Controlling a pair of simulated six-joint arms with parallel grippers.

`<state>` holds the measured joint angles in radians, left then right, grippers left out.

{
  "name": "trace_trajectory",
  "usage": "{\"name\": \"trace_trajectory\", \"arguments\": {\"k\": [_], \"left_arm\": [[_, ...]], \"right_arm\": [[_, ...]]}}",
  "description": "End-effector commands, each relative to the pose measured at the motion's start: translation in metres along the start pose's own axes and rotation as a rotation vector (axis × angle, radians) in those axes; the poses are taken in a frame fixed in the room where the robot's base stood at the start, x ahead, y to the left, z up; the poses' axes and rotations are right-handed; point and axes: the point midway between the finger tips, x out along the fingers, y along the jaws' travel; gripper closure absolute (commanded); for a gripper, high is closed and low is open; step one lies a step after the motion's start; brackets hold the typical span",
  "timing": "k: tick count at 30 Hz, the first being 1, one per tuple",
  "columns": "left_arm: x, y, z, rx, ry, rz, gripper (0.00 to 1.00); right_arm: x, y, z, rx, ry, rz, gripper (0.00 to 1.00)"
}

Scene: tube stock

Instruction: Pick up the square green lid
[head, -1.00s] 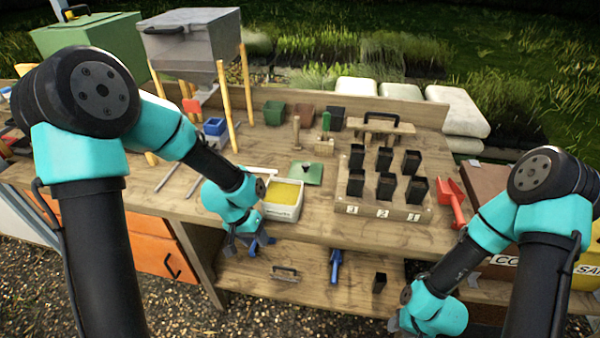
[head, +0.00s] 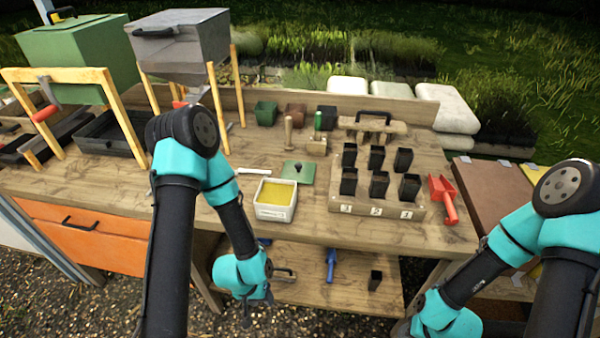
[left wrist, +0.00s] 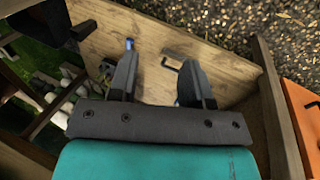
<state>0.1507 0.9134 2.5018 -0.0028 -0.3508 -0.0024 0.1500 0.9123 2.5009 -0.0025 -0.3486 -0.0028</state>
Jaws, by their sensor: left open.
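The square green lid (head: 299,172) with a dark knob lies flat on the bench top, just behind the white square tub (head: 275,199) of yellow material. My left gripper (head: 257,312) hangs low in front of the bench, below and in front of the lid, apart from it. In the left wrist view its two fingers (left wrist: 155,78) are spread and empty, over the lower shelf; the lid cannot be made out there. My right arm enters at the lower right, and its fingers are hidden below the frame edge.
A tray of black pots (head: 375,206) stands right of the lid, with a red scoop (head: 444,198) beside it. Wooden-handled tools stand behind the lid. The lower shelf (head: 310,290) holds a blue tool (head: 330,264) and a black pot (head: 375,280).

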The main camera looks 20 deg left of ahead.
Motion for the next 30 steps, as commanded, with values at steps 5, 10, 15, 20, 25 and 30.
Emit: {"name": "trace_trajectory", "arguments": {"k": [5, 10, 15, 20, 25, 30], "left_arm": [[-0.0001, 0.0001, -0.0003, 0.001, 0.000, 0.000, 0.55], [-0.0002, 0.0002, -0.0004, 0.001, 0.000, 0.000, 0.55], [-0.0002, 0.0002, -0.0004, 0.001, 0.000, 0.000, 0.53], [-0.0003, 0.0002, -0.0005, 0.001, 0.000, 0.000, 0.42], [-0.0004, 0.0003, -0.0007, 0.000, 0.000, 0.000, 0.42], [-0.0039, 0.0100, -0.0089, -0.038, 0.021, -0.010, 0.42]], "right_arm": [[0.0000, 0.0000, 0.0000, 0.000, 0.000, 0.000, 0.57], [0.0000, 0.0000, 0.0000, 0.000, 0.000, 0.000, 0.57], [0.0000, 0.0000, 0.0000, 0.000, 0.000, 0.000, 0.57], [0.0000, 0.0000, 0.0000, 0.000, 0.000, 0.000, 0.57], [0.0000, 0.0000, 0.0000, 0.000, 0.000, 0.000, 0.57], [0.0000, 0.0000, 0.0000, 0.000, 0.000, 0.000, 0.57]]}}
